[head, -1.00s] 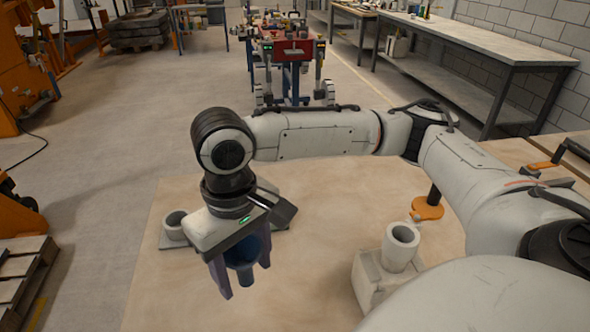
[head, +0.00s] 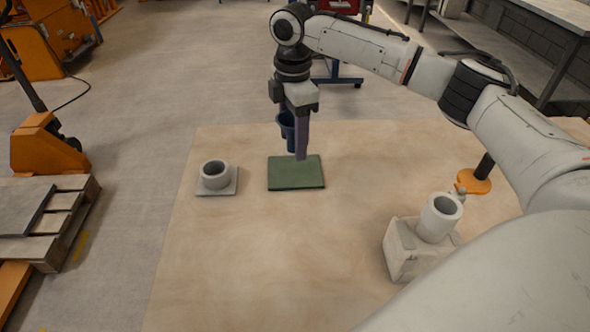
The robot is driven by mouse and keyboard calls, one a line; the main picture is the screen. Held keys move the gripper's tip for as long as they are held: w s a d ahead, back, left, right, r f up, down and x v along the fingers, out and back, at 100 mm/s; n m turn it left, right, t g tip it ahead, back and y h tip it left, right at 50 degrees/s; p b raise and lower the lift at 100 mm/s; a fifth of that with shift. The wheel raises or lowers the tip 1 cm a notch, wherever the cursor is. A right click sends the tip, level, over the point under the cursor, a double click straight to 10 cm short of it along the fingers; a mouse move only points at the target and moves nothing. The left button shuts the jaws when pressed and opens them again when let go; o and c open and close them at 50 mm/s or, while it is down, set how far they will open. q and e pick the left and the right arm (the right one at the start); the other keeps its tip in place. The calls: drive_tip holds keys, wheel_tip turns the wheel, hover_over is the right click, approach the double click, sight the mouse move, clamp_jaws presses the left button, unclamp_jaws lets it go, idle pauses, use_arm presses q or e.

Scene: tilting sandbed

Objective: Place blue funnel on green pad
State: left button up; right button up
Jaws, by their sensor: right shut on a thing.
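The blue funnel (head: 285,122) is in the head view, above the far edge of the green pad as seen in the picture. My right gripper (head: 299,145) is shut on it, pointing down, and its purple-grey finger hides part of the funnel. The green pad (head: 296,180) lies flat on the pale sand-coloured bed, and its top is bare. The gap between funnel and pad is hard to judge from this view. My left gripper does not show.
A grey ring on a square plate (head: 216,186) sits left of the pad. A pale block with a white cylinder (head: 409,253) stands at the lower right, near an orange disc with a dark post (head: 473,182). The sand-coloured bed (head: 260,260) is clear in front of the pad.

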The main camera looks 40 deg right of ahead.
sight(296, 178)
drive_tip(key=shift+w+d+n, duration=0.25)
drive_tip(key=shift+d+n, duration=0.1)
drive_tip(key=shift+n, duration=0.05)
drive_tip(key=shift+d+f, duration=0.2)
drive_tip(key=shift+f, duration=0.05)
wheel_tip(296, 178, down, 10)
drive_tip(key=shift+r, duration=0.2)
drive_tip(key=shift+f, duration=0.15)
drive_tip(key=o, duration=1)
drive_tip(key=shift+o, duration=0.2)
drive_tip(key=shift+w, duration=0.1)
wheel_tip(296, 178, up, 12)
drive_tip(key=shift+r, duration=0.2)
